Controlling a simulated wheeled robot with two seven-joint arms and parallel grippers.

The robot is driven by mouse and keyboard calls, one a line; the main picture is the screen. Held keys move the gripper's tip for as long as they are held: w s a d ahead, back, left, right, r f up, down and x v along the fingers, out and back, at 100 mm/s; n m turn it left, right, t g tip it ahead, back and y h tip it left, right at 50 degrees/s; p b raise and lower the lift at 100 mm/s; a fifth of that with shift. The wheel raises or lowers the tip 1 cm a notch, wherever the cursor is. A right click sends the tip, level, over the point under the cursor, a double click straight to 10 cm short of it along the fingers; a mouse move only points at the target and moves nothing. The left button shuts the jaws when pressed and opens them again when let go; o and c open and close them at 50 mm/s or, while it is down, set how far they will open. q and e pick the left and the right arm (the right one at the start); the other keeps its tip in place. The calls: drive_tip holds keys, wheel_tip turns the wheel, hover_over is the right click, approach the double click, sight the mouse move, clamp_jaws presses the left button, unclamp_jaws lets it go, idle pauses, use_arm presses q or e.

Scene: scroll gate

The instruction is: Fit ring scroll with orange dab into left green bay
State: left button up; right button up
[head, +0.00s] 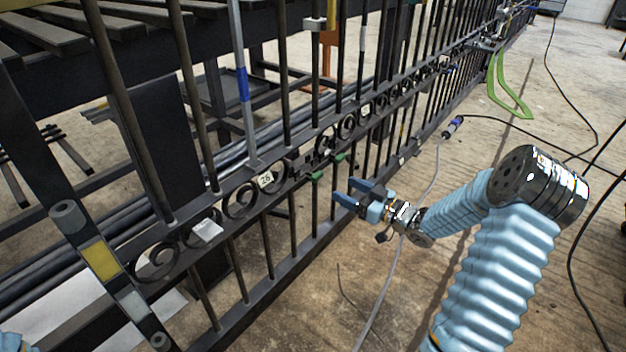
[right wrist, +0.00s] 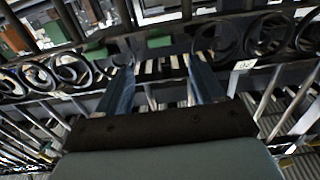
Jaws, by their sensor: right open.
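My right gripper (head: 344,189) is open, its two blue fingers pointing at the black scroll band (head: 241,201) of the gate. In the right wrist view the open fingers (right wrist: 158,62) reach toward the band, with nothing clearly held between them. I cannot make out an orange dab on any scroll.
A white tag marked 26 (head: 265,179) and a blank white tag (head: 207,229) are on the band. Upright bars fill the gate. A grey cable (head: 378,310) crosses the floor below my right arm.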

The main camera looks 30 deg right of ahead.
sight(320, 177)
drive_tip(key=b+x, duration=0.1)
drive_tip(key=x, duration=0.8)
drive_tip(key=shift+w, duration=0.15)
clamp_jaws()
